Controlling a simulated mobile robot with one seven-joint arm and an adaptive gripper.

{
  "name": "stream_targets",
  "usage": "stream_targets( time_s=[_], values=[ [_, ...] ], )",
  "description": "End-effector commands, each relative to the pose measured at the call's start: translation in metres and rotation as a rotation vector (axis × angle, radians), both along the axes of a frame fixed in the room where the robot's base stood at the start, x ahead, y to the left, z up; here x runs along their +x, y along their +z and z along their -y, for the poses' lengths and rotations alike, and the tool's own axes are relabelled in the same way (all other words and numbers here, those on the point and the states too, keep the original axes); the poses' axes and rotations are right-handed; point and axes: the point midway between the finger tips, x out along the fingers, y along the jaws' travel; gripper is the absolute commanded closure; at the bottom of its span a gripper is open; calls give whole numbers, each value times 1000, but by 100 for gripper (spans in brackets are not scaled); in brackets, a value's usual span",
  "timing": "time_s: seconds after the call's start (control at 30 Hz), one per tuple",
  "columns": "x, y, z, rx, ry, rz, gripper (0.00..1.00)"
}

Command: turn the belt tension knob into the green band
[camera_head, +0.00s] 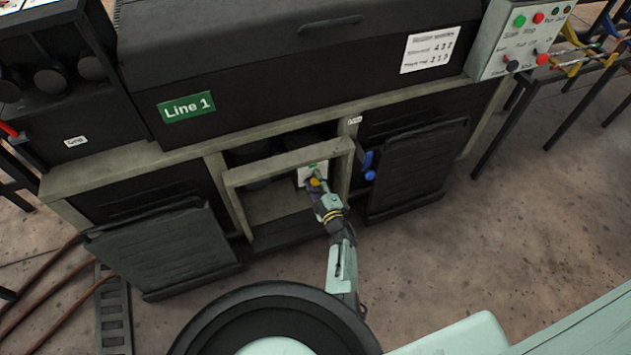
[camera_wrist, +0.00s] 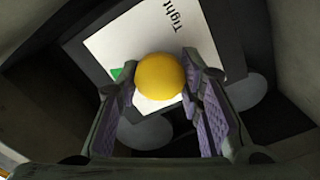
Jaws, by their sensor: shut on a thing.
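The yellow round knob (camera_wrist: 160,78) sits in front of a white plate (camera_wrist: 118,50) in the wrist view, between the two fingers of my gripper (camera_wrist: 158,90). The gripper is shut on the knob. The plate bears the word "Tight", which appears turned on its side. A small piece of the green band (camera_wrist: 117,73) shows to the left of the knob; the rest is hidden or out of view. In the head view, my gripper (camera_head: 318,186) reaches to the yellow knob (camera_head: 315,182) at the white plate (camera_head: 309,173) inside the open middle bay.
A pale frame (camera_head: 290,160) surrounds the bay. A blue handle (camera_head: 369,165) stands just right of it. Dark panels hang at left (camera_head: 165,245) and right (camera_head: 420,170). A control box (camera_head: 520,35) with buttons is at upper right. The floor in front on the right is clear.

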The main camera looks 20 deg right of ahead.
Motion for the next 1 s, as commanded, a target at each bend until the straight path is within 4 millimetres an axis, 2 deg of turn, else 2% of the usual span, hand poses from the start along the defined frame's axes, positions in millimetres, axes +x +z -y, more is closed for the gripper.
stream_targets(
  time_s=[0.27,1.0],
  values=[
    [0,1,0,206,1,-8,94],
    [0,2,3,909,-1,-33,94]
  ],
)
